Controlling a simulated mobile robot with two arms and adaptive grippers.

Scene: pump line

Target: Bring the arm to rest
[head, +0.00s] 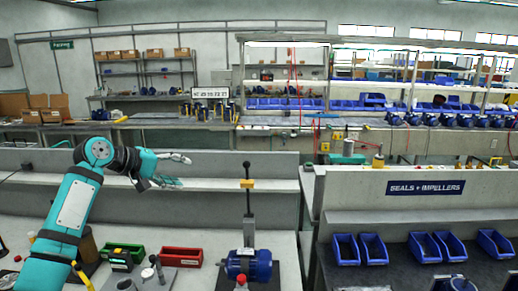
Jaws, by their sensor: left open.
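My left arm (72,205), teal and black, comes in from the lower left. My left gripper (186,170) is held up over the bench, level with the low grey back wall. Its two fingers are spread apart with nothing between them. It points to the right. My right gripper is not in view.
Below stand a green bin (122,252), a red bin (181,257) and a blue pump (249,265) beside an upright lever press (248,200). Several blue bins (373,249) stand on the right bench under the "SEALS + IMPELLERS" sign (425,187). Bare bench shows behind the red bin.

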